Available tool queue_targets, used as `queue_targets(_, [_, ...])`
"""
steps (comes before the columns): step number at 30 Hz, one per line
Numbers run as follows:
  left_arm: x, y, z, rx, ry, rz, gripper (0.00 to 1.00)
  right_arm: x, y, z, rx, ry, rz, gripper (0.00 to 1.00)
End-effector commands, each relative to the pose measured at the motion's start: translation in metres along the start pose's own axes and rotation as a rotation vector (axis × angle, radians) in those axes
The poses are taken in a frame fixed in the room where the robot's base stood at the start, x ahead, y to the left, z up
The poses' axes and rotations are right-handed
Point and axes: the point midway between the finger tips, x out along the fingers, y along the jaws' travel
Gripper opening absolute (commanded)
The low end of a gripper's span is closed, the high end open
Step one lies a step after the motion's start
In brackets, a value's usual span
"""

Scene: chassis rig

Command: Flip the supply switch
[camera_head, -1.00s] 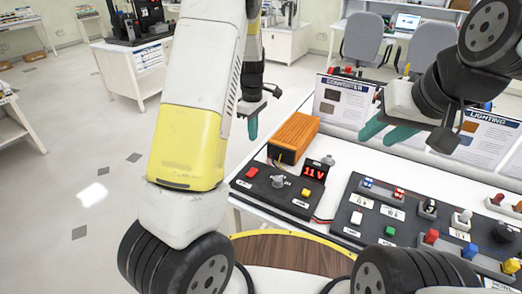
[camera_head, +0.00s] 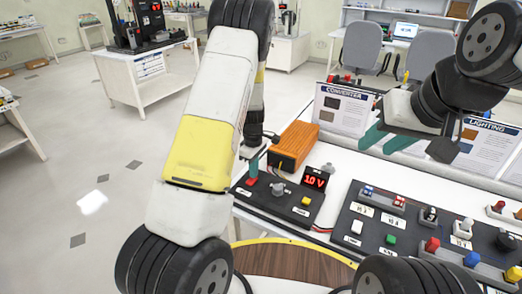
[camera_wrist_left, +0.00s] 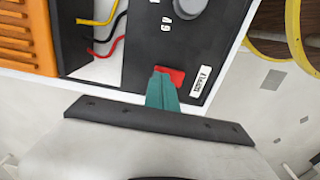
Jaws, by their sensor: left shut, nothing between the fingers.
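The black supply panel (camera_head: 268,204) lies at the left end of the white table, with a grey knob (camera_head: 278,190), a yellow button (camera_head: 306,201) and a red display (camera_head: 314,181) reading 10 V. A red rocker switch (camera_wrist_left: 176,73) sits at its corner beside a white label; it also shows in the head view (camera_head: 251,182). My left gripper (camera_wrist_left: 160,88) is shut and empty, its teal fingertips at the red switch and partly covering it; I cannot tell whether they touch. My right gripper (camera_head: 385,140) is open and empty above the table.
An orange ribbed box (camera_head: 295,142) stands right behind the panel, close to my left gripper, with yellow, black and red wires (camera_wrist_left: 104,30) beside it. A second black panel (camera_head: 372,235) with switches and buttons lies to the right. Upright signs (camera_head: 341,110) stand behind.

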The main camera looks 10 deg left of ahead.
Motion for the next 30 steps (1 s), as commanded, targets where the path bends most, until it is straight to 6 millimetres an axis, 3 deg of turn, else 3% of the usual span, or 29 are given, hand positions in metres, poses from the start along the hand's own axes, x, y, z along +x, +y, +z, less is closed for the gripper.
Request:
queue_targets(22, [0.0106, 0.0004, 0.0003, -0.001, -0.001, -0.002, 0.00, 0.0000, 0.0000, 0.0000, 0.000, 0.000, 0.000, 0.36])
queue_targets(30, [0.0082, -0.0084, 0.0002, -0.001, -0.001, -0.004, 0.00, 0.0000, 0.0000, 0.0000, 0.000, 0.000, 0.000, 0.36])
